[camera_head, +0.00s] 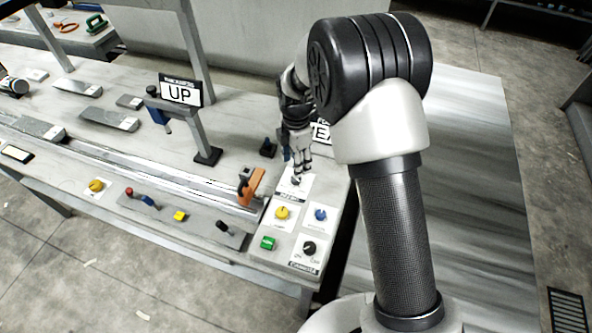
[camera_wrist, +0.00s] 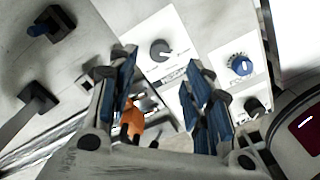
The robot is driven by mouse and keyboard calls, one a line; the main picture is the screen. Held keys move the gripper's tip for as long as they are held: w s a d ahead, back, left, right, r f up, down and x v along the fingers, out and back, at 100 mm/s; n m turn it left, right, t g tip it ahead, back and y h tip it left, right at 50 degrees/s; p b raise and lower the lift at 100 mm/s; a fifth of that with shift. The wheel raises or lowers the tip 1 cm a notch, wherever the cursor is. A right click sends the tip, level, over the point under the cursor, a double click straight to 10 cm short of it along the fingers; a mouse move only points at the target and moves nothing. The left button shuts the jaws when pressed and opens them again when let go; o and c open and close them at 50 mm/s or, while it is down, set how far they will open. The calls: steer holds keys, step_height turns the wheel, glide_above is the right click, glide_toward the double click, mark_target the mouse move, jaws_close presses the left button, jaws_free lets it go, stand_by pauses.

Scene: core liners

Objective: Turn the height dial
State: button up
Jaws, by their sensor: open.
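A dark round dial with a white pointer (camera_wrist: 161,49) sits on a white label plate in the wrist view. The printed word beside it is too blurred to read surely, so I cannot confirm it is the height dial. In the head view its plate (camera_head: 301,188) lies right under my gripper (camera_head: 299,172), which hides most of the dial. In the wrist view my gripper (camera_wrist: 160,78) is open and empty, its blue-padded fingers apart with the dial between and just beyond their tips. I cannot tell whether they touch it.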

steer(key=shift+r, duration=2.4)
steer(key=s+d+r+m+t, duration=0.1)
steer(key=s+d+r+m, duration=0.4)
steer(key=r, duration=0.4)
steer(key=s+d+r+m+t, duration=0.1)
steer(key=s+d+r+m, duration=0.1)
steer(key=s+r+m, duration=0.5)
steer(key=s+d+r+m+t, duration=0.1)
steer(key=s+d+m, duration=0.1)
steer(key=s+m, duration=0.3)
steer(key=s+d+r+m+t, duration=0.1)
steer(key=s+m, duration=0.4)
steer(key=s, duration=0.8)
steer(key=shift+d+r+m+t, duration=0.3)
steer(key=shift+d+r+m, duration=0.1)
steer(key=shift+d+r, duration=0.2)
